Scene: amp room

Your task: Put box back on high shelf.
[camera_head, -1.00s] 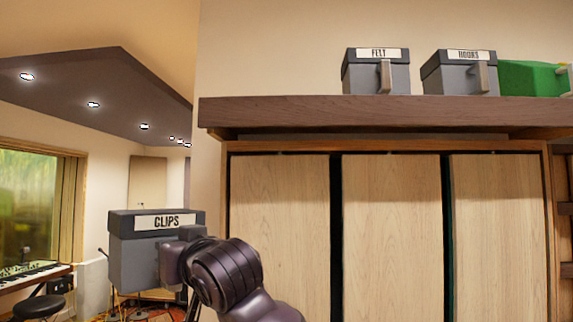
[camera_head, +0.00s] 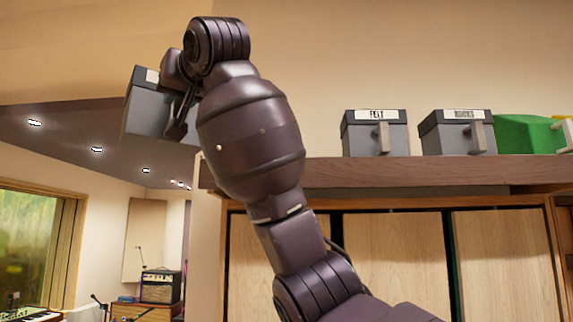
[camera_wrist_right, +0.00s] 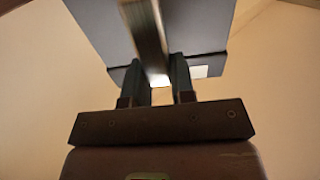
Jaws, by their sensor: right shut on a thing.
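The grey box (camera_head: 150,108) with a dark lid is held up at the upper left in the head view, left of the shelf's end and higher than its top, slightly tilted. My right gripper (camera_head: 178,118) is shut on its handle, and my arm hides much of the box and its label. In the right wrist view the box (camera_wrist_right: 195,25) fills the top, with its handle (camera_wrist_right: 146,40) between the fingers (camera_wrist_right: 154,85). The high brown shelf (camera_head: 430,172) runs to the right edge. My left gripper is out of view.
Two similar grey boxes, labelled FELT (camera_head: 375,138) and apparently HOOKS (camera_head: 456,137), stand on the shelf, with a green object (camera_head: 523,133) to their right. Wooden panels (camera_head: 390,260) are below. The shelf's left end appears free, partly hidden behind my arm.

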